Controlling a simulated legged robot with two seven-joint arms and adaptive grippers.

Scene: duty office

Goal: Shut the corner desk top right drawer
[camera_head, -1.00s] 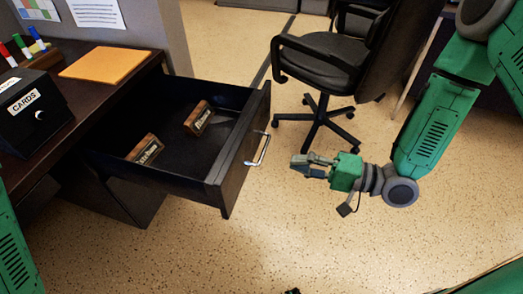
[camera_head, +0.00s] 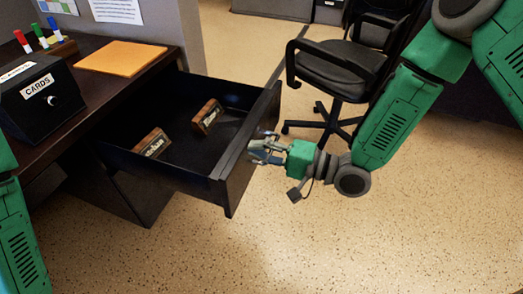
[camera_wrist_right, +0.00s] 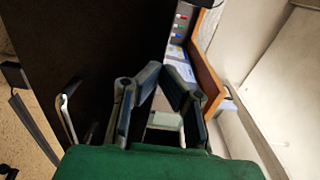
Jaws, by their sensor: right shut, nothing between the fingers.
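The black desk drawer (camera_head: 235,165) stands pulled out from the dark corner desk (camera_head: 100,75). Two wooden nameplates (camera_head: 153,141) (camera_head: 207,115) lie inside it. My right gripper (camera_head: 256,148) is shut and empty at the outer face of the drawer front, by its handle. The gripper mostly hides the handle in the head view; I cannot tell whether they touch. In the right wrist view the metal handle (camera_wrist_right: 66,112) shows left of the gripper (camera_wrist_right: 165,78), with the dark drawer front (camera_wrist_right: 90,50) behind. My left gripper is out of view.
A black box labelled CARDS (camera_head: 40,95), an orange envelope (camera_head: 122,57) and a holder with markers (camera_head: 55,45) sit on the desk. A black office chair (camera_head: 340,70) stands behind my right arm. The speckled floor in front of the drawer is clear.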

